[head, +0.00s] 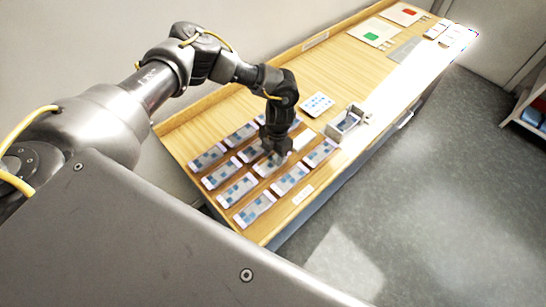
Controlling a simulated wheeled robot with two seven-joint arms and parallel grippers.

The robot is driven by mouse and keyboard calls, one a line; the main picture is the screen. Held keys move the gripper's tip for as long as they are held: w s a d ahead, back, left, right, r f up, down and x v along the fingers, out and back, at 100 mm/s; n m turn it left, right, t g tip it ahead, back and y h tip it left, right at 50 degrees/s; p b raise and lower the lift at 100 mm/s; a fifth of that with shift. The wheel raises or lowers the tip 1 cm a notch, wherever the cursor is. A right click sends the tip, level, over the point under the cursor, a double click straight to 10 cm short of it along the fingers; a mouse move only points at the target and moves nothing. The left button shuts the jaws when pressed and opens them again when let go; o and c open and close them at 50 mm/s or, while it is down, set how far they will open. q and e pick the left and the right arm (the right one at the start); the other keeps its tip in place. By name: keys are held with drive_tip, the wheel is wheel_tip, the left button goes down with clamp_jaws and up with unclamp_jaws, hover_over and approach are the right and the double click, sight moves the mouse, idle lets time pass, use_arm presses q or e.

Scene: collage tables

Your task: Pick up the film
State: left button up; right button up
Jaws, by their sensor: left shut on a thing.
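Several flat films with blue-grey squares lie in rows on the near part of the wooden table, such as one at the front (254,210) and one at the left (207,158). My left gripper (272,160) points down over the middle of these rows. It is shut on a film (265,168), which is partly hidden by the gripper. I cannot tell whether this film touches the table. My right gripper is not in view.
A small open grey box (345,122) stands on the table right of the films, beside a white card with blue dots (317,104). A raised wooden edge (318,40) runs along the back.

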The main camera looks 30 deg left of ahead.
use_arm(q)
drive_tip(key=s+d+r+b, duration=0.5)
drive_tip(key=s+d+r, duration=0.1)
drive_tip(key=s+r, duration=0.5)
drive_tip(key=shift+s+d+r, duration=0.2)
drive_tip(key=shift+s+d, duration=0.2)
drive_tip(key=shift+s, duration=0.2)
